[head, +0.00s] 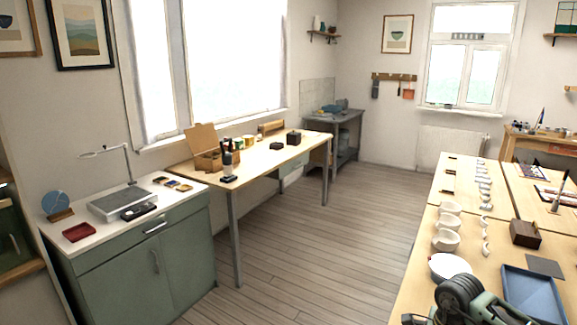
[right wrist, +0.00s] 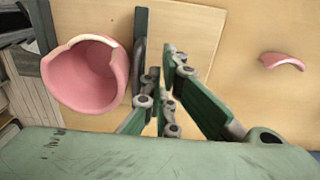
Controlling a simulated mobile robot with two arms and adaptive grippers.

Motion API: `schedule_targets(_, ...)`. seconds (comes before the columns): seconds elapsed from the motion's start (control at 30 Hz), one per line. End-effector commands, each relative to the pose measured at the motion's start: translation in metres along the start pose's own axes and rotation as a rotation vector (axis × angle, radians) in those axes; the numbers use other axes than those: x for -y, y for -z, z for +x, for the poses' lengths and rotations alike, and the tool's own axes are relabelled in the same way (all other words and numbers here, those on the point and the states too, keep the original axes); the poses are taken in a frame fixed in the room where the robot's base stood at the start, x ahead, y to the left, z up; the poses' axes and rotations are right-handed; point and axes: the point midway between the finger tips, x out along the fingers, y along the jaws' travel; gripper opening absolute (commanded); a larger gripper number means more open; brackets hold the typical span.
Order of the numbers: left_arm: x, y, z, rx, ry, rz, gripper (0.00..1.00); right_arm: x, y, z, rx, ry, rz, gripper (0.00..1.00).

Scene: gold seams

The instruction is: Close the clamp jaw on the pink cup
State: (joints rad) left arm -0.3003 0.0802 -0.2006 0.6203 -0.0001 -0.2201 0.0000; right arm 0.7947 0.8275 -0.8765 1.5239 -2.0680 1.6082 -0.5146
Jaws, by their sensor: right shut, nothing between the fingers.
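The pink cup (right wrist: 84,85) is in the right wrist view at the left, its mouth facing the camera and its rim broken, with a pale edge. A dark upright bar (right wrist: 140,50), seemingly a clamp jaw, stands just right of the cup; whether it touches cannot be told. Another dark grey-green part (right wrist: 44,25) is at the cup's upper left. My right gripper (right wrist: 161,76) is shut and empty, to the right of the cup and close beside the bar. In the head view my dark green arm covers the lower right, and the cup does not show. My left gripper is not in view.
A curved pink shard (right wrist: 283,61) lies on the wood at the right. In the head view, several white bowls (head: 446,241), a blue tray (head: 532,294) and a dark wooden box (head: 524,234) stand on the right table. The floor (head: 345,230) between the tables is clear.

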Motion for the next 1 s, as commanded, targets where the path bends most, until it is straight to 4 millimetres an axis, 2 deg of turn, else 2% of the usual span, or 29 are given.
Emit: schedule_targets(1.0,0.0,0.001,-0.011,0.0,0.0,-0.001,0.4,-0.032,0.001,0.001,-0.003,-0.003,0.0,0.0)
